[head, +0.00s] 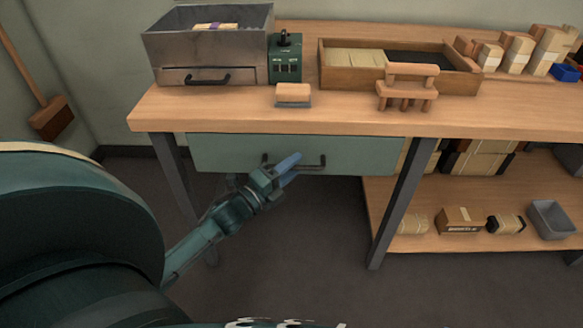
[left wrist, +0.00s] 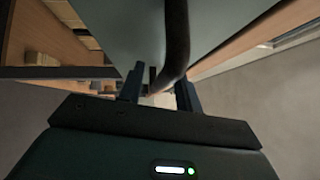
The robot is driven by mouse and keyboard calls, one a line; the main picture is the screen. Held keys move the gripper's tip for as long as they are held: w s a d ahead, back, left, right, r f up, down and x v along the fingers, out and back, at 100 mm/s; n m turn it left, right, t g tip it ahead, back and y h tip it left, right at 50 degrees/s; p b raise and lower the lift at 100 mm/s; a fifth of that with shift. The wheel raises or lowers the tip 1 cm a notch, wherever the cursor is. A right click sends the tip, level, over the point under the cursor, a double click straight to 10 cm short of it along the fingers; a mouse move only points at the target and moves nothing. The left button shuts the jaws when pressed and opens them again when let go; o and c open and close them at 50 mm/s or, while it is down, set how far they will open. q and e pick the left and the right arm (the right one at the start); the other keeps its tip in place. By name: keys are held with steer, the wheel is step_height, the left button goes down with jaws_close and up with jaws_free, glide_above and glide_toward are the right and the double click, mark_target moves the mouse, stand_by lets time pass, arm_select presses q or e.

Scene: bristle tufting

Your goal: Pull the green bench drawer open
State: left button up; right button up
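The green bench drawer (head: 365,152) sits under the bench top, and its front looks flush with the bench, so it appears shut. Its dark bar handle (head: 312,165) runs across the front. My left gripper (head: 288,168) is at the handle, its bluish fingers covering the middle of the bar. In the left wrist view the two fingers of the left gripper (left wrist: 160,88) stand apart, with the dark handle (left wrist: 177,40) running down between them. A gap shows beside the bar, and I cannot tell whether either finger touches it. My right gripper is not in view.
The wooden bench top (head: 220,115) carries a metal bin (head: 207,50), a green control box (head: 285,62), a brush block (head: 293,95) and a wooden tray (head: 350,78). A bench leg (head: 397,205) and lower shelf (head: 450,242) stand right of the drawer. Floor below the drawer is clear.

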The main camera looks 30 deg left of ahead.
arm_select(q)
jaws_close()
stand_by(0.4)
